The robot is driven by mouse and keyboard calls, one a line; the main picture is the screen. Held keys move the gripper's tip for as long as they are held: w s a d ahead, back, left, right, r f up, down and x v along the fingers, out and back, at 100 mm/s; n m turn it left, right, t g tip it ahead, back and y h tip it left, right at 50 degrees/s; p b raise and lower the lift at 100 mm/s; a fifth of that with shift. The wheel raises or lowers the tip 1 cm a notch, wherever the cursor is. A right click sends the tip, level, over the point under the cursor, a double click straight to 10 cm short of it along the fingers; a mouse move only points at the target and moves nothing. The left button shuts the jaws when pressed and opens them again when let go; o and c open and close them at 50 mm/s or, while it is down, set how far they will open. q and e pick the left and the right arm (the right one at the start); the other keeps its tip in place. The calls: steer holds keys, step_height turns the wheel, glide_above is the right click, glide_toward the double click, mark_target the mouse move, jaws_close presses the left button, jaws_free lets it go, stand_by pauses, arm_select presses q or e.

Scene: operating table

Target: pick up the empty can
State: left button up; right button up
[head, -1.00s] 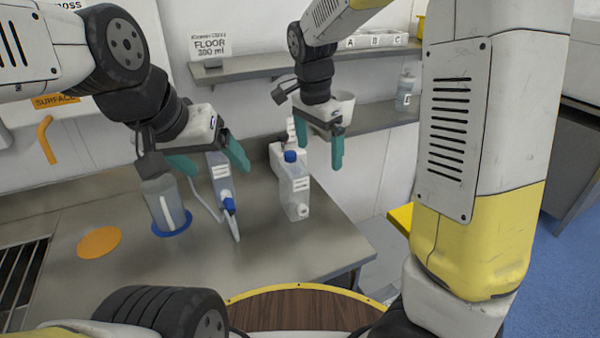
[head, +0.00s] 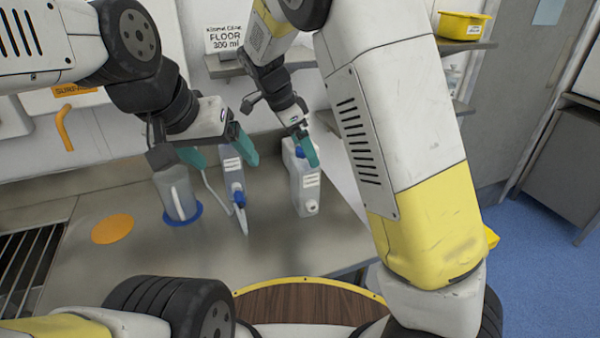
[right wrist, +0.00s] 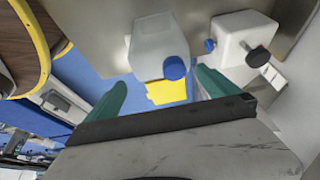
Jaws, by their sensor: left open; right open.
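A pale can (head: 303,185) with a blue cap and a white spout stands upright on the steel table. The frames do not show whether it is empty. My right gripper (head: 308,150) is at its top; one teal finger overlaps the cap area, and contact cannot be told. In the right wrist view the fingers (right wrist: 160,87) are spread, with a translucent blue-capped can (right wrist: 158,42) beyond the gap.
A whiter can (right wrist: 243,38) with a dark knob stands close beside the translucent one. The bottle rests on a blue disc (head: 183,217). An orange disc (head: 112,228) lies left, near a dark grating (head: 22,260). The front middle of the table is clear.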

mark_target(305, 183)
steer(key=shift+a, duration=0.2)
steer(key=shift+f, duration=0.3)
steer(key=x, duration=0.7)
steer(key=shift+a+f, duration=0.25)
steer(key=shift+a, duration=0.1)
steer(key=c, duration=1.8)
